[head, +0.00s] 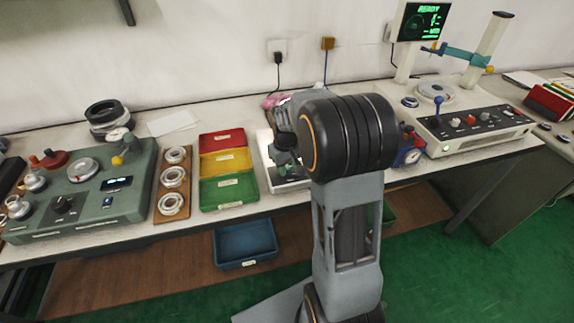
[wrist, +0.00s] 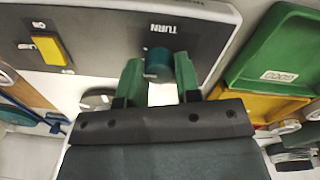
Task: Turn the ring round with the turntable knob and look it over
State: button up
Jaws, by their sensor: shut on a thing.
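My gripper (wrist: 158,78) has its green fingers on either side of the round dark teal turntable knob (wrist: 158,62), beside the TURN label on a grey panel (wrist: 100,28) in the wrist view. The fingers are shut on the knob. In the head view my gripper (head: 286,158) is over the pale lit unit (head: 268,172) right of the coloured trays, and my arm hides much of that unit. I cannot make out the ring on the turntable; a silvery round part (wrist: 97,98), partly hidden, shows left of the fingers in the wrist view.
Red (head: 221,138), yellow (head: 225,160) and green (head: 228,190) trays stand left of the unit. A wooden board (head: 158,205) with rings lies further left, beside a green-grey machine (head: 85,195). A blue-grey bin (head: 246,244) is below the bench. A yellow switch (wrist: 48,50) sits on the panel.

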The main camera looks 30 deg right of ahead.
jog(key=shift+m, duration=0.5)
jog(key=o, duration=0.9)
jog(key=shift+r, duration=0.1)
jog(key=r, duration=0.4)
jog(key=r+p, duration=0.1)
jog(key=r, duration=0.8)
jog(key=shift+a+r, duration=0.25)
jog(key=shift+r, duration=0.1)
jog(key=shift+w, duration=0.1)
